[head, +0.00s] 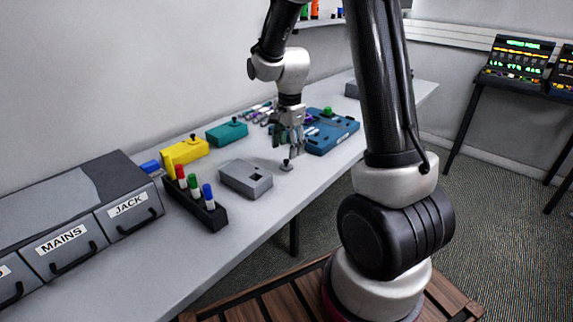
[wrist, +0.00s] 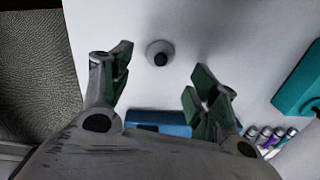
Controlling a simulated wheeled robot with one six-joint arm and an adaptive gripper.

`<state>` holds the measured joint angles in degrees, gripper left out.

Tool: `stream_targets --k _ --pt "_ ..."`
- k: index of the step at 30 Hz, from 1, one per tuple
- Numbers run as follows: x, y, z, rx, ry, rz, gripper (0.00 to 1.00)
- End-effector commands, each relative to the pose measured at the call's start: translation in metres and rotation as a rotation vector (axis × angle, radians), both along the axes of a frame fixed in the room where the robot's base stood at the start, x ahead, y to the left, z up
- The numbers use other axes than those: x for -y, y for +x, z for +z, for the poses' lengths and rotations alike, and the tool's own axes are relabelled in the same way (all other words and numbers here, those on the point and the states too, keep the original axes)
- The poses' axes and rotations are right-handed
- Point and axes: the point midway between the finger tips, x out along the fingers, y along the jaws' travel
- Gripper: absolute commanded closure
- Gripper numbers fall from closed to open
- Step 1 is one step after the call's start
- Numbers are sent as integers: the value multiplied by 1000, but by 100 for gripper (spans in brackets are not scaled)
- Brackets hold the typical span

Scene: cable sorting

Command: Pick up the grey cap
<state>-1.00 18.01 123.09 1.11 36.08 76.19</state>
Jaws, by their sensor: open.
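The grey cap (head: 286,166) is a small round disc with a black knob on top. It stands alone on the grey table, to the right of a grey box (head: 245,182). My gripper (head: 288,148) hangs over the table just above the cap, fingers pointing down, open and empty. In the wrist view the cap (wrist: 160,53) lies between and slightly beyond the open fingertips (wrist: 163,68), apart from both. No finger visibly touches it.
A blue box (head: 333,132) with a green knob stands behind my gripper. Yellow (head: 184,153) and teal (head: 227,133) boxes stand farther left. A black rack (head: 196,206) holds coloured pens. Labelled drawers (head: 75,215) fill the left end. The table's front edge is near the cap.

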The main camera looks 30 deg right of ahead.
Motion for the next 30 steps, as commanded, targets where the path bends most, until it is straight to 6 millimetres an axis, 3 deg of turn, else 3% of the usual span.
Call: stream_targets --k 10,19,25,30 --pt "-3 0 -50 -3 0 2 40" --pt "-3 1 -55 0 0 3 40" --pt "-3 1 -55 0 0 3 74" --pt "-3 1 -55 0 0 3 78"
